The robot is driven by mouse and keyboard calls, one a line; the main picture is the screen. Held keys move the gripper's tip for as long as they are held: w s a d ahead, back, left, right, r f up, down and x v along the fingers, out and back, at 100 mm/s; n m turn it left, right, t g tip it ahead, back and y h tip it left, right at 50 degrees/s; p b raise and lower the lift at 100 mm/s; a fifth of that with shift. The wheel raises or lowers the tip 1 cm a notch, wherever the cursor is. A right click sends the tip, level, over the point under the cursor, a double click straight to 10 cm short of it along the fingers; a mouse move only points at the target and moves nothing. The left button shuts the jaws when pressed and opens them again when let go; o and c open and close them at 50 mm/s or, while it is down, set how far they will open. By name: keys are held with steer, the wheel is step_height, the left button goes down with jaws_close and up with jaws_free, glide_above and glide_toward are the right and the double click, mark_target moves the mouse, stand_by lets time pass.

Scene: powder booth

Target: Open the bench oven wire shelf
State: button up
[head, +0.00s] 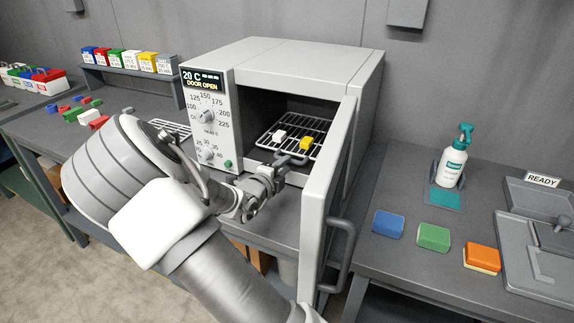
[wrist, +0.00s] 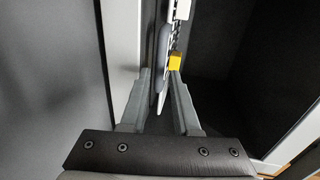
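The bench oven (head: 270,62) stands on the bench with its door (head: 328,190) swung open to the right, and its display reads DOOR OPEN. The wire shelf (head: 302,136) is inside, carrying a white block (head: 279,136) and a yellow block (head: 306,143). A grey handle (head: 288,160) shows at the shelf's front. My gripper (head: 281,171) is at the oven mouth by this handle. In the wrist view my gripper (wrist: 160,74) has its fingers apart, with the shelf's front part (wrist: 162,88) between them. The yellow block (wrist: 175,60) shows beyond the right fingertip. Contact is unclear.
The open door with its bar handle (head: 340,250) stands close to the right of my gripper. The control panel (head: 207,120) is on the left. Blue (head: 388,223), green (head: 433,237) and orange (head: 482,257) sponges and a spray bottle (head: 455,160) are on the right bench.

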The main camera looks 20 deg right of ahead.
steer(key=shift+x, duration=1.1)
jaws_close()
stand_by(0.7)
